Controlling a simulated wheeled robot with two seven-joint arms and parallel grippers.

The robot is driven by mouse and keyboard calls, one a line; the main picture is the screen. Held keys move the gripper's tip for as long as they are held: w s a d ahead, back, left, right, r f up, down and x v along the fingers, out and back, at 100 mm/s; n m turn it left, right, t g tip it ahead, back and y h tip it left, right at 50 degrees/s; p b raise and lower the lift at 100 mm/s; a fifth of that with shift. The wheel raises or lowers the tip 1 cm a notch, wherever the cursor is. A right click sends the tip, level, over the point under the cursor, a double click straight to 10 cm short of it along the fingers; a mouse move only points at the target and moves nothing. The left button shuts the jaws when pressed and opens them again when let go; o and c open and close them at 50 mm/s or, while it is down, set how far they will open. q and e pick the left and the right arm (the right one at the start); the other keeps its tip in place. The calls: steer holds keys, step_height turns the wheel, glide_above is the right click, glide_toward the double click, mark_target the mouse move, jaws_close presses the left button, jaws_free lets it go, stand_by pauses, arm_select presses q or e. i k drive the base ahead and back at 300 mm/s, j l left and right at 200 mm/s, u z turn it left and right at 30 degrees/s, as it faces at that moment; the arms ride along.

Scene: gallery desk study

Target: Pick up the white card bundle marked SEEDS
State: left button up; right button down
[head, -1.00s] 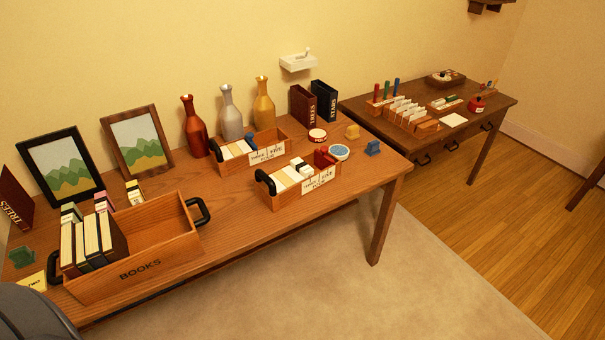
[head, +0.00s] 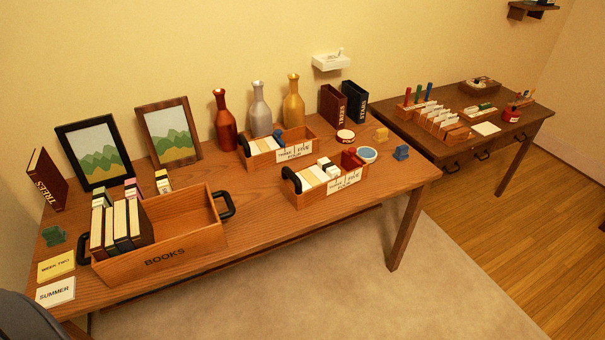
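Three small upright card bundles stand behind the BOOKS crate on the long desk: a white one (head: 102,198) at the left, one with a pink top (head: 132,189) in the middle, and a cream one with a yellow top (head: 163,182) at the right. Their labels are too small to read, so I cannot tell which, if any, says SEEDS. White and cream blocks also lie in the front tray (head: 312,198) and the back tray (head: 262,162). Neither of my grippers is in view.
The wooden BOOKS crate (head: 190,253) holds several books at its left end. Cards marked WEEK TWO (head: 56,267) and SUMMER (head: 56,291) lie at the left. Picture frames and vases line the back. The desk between crate and front tray (head: 262,210) is clear.

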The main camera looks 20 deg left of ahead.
mark_target(324, 164)
steer(key=i+l+u, duration=0.15)
steer(key=u, duration=0.25)
steer(key=i+l+u, duration=0.1)
steer(key=l+u, duration=0.3)
steer(key=i+l+u, duration=0.1)
steer(key=u, duration=0.3)
steer(key=l+u, duration=0.35)
